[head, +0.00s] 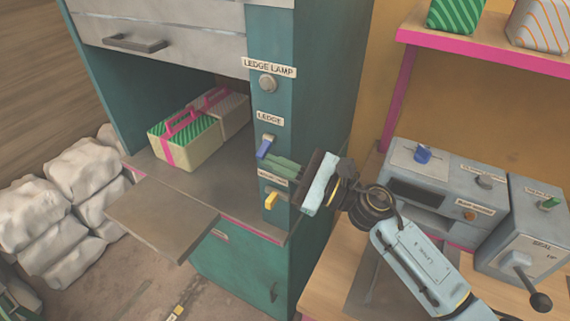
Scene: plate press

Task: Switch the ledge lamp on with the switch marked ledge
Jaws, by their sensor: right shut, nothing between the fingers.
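The ledge lamp (267,84) is a round grey knob-like lamp on the teal cabinet post, under a "LEDGE LAMP" label (269,68); it looks unlit. Below it is a "LEDGE" label (269,118). Under that label is the ledge switch (264,147), with a blue lever. My right gripper (267,162) comes in from the right, shut and empty. Its green fingertips are right beside or just below the blue lever; I cannot tell whether they touch. My left gripper is not in view.
A second switch with a yellow lever (271,201) sits below, its label partly covered by my fingers. Left of the post, wrapped boxes (184,140) stand on the ledge, and a flat plate (160,220) juts forward. Grey machines (445,190) stand on the right bench.

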